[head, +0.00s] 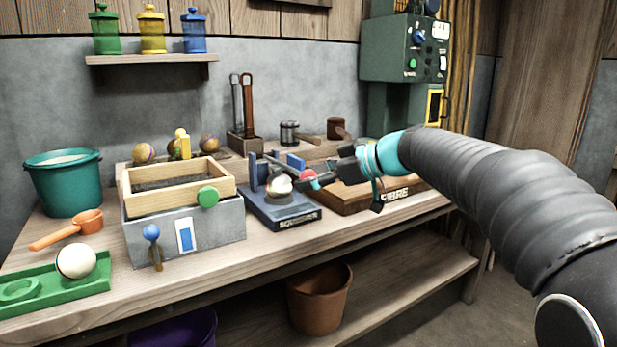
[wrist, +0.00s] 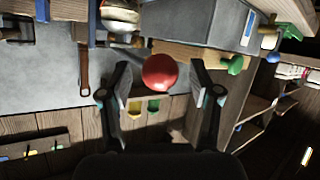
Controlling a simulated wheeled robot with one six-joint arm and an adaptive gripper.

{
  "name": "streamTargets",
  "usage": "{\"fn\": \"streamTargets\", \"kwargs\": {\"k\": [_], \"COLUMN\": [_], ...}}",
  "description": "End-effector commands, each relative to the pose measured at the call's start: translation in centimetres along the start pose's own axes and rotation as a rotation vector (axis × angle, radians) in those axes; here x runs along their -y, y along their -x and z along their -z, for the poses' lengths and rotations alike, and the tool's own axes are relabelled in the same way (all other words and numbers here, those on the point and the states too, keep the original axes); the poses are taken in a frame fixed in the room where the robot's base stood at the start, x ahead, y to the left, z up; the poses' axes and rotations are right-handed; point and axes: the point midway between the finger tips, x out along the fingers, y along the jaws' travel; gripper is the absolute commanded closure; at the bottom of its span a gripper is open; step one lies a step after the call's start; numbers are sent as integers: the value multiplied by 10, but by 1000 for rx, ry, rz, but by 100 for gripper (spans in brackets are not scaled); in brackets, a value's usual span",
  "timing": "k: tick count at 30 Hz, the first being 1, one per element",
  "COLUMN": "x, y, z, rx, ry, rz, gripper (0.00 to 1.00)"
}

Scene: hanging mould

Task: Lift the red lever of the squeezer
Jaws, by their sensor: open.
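The squeezer (head: 283,212) is a dark blue press with a labelled front, standing mid-bench in the head view. A pale ball (head: 280,185) sits in it between blue uprights. The red round knob of its lever (head: 308,177) is at the right of the press, beside my gripper (head: 322,175). In the wrist view the red knob (wrist: 160,72) lies centred in the gap between the fingertips of my open gripper (wrist: 160,80). The fingers show space on both sides of it. The rest of the lever is mostly hidden, and I cannot tell how deep the knob sits between the fingers.
A wooden-framed box (head: 180,185) with a green knob stands left of the squeezer. A wooden block lettered "FIBRE" (head: 385,197) lies right, under my gripper. A teal bucket (head: 65,185), an orange scoop (head: 70,230) and a green tray (head: 50,288) are farther left.

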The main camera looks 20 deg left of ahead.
Motion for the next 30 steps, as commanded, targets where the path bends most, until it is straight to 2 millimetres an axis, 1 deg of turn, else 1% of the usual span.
{"fn": "streamTargets", "kwargs": {"k": [1, 5, 14, 15, 17, 18, 20, 21, 22, 27, 30], "x": [0, 0, 0, 0, 0, 0, 0, 0, 0, 0, -2], "y": [-5, -11, -13, -13, -12, -12, -12, -13, -13, -12, -9], "z": [1, 0, 0, 0, 0, 0, 0, 0, 0, 1, 3], "rx": [0, 0, 0, 0, 0, 0, 0, 0, 0, 2, 11], "ry": [1, 0, 0, 0, 0, 0, 0, 0, 0, 0, -5], "rz": [2, 0, 0, 0, 0, 0, 0, 0, 1, 2, 2], "gripper": [37, 37, 37, 47, 62, 72, 87, 97, 100, 100, 100]}}
